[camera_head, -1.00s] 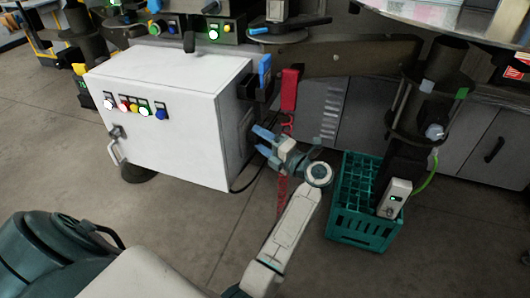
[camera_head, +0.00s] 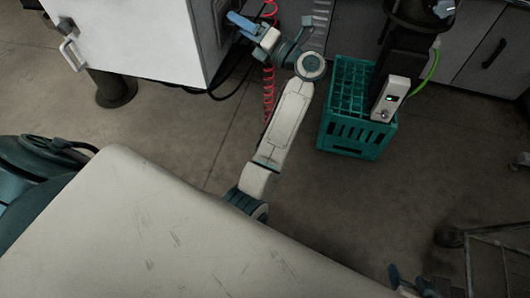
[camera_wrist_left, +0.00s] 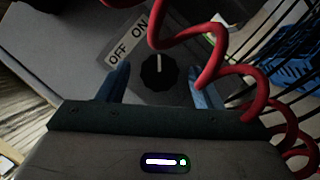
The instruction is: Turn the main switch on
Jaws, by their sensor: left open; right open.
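The main switch is a black round knob (camera_wrist_left: 159,73) with a white pointer line, on a grey panel beside an OFF/ON label (camera_wrist_left: 127,42). The pointer points up in the left wrist view, nearer the direction of ON than OFF. My left gripper (camera_head: 240,22) is open at the right side of the white cabinet (camera_head: 140,40). In the left wrist view its blue fingers (camera_wrist_left: 158,84) stand on either side of the knob, with gaps; I cannot tell whether they reach its depth. My right gripper (camera_head: 410,281) is open and empty, partly visible at the bottom right.
A red coiled hose (camera_wrist_left: 210,60) crosses close to the left gripper's right finger, and also hangs behind my arm in the head view (camera_head: 268,85). A teal crate (camera_head: 345,137) stands on the floor to the right. A wire cart (camera_head: 495,250) is at lower right.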

